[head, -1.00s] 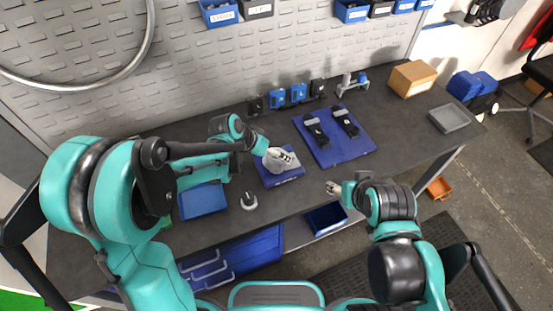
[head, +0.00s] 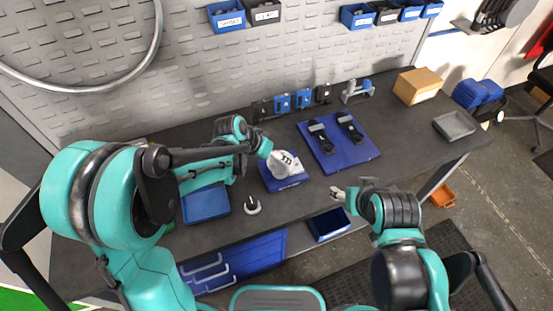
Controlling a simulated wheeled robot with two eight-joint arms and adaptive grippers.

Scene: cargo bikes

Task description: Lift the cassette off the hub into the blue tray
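The blue tray (head: 206,203) lies flat and empty on the dark bench, left of centre. A blue stand (head: 290,183) sits to its right. A pale grey, rounded shape with dark slots (head: 283,163) shows over that stand. I cannot tell how much of it is cassette, hub or gripper. My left gripper (head: 279,159) is at this stand, reaching in from the left. Its fingers are too small and merged with the grey shape to tell open from shut. My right gripper (head: 335,193) is above the bench's front edge, away from the stand, with nothing visible in it.
A small black-and-white round part (head: 252,205) stands between tray and stand. A blue board (head: 355,158) with two black holders lies behind to the right. A cardboard box (head: 417,86) and grey tray (head: 454,126) are far right. A blue bin (head: 328,222) is below the front edge.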

